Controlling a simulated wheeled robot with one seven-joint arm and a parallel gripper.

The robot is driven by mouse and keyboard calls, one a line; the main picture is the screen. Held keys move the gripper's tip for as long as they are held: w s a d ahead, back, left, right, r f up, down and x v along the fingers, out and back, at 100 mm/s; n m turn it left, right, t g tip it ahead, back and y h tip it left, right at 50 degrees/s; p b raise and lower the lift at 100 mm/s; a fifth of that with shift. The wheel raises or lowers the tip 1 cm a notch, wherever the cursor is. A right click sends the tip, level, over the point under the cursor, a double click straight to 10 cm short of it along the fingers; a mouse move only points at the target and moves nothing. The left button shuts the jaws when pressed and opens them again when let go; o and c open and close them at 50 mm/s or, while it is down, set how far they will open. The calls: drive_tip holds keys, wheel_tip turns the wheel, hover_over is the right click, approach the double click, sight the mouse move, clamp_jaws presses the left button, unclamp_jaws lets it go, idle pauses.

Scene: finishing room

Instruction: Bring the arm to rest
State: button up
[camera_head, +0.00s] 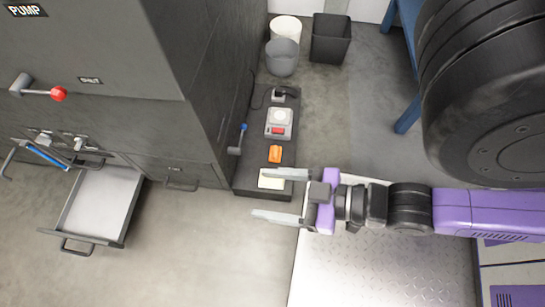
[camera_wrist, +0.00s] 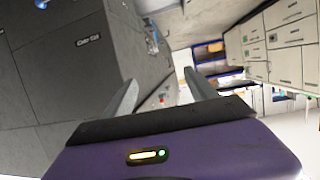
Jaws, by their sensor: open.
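My gripper (camera_head: 281,195) is open, with its two grey fingers spread apart and nothing between them. In the head view it points left from my purple arm, above the floor and near the front end of a low dark bench. In the wrist view the open fingers (camera_wrist: 163,95) reach forward from the purple gripper body, with a clear gap between them. My arm stretches in from the right side of the head view.
The dark bench (camera_head: 251,178) holds a scale (camera_head: 279,122), an orange item (camera_head: 275,154) and a pale pad (camera_head: 271,180). A grey cabinet (camera_head: 150,110) has an open drawer (camera_head: 97,205). Bins (camera_head: 330,38) stand behind. Floor at lower left is clear.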

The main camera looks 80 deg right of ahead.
drive_tip(key=shift+s+a+r+t+y, duration=0.1)
drive_tip(key=shift+a+r+t+y, duration=0.1)
drive_tip(key=shift+r, duration=0.4)
drive_tip(key=shift+s+a+r+t+y, duration=0.1)
drive_tip(key=shift+a+r, duration=0.1)
drive_tip(key=shift+r, duration=0.4)
wheel_tip(320, 180, up, 31)
drive_tip(key=p, duration=3.1)
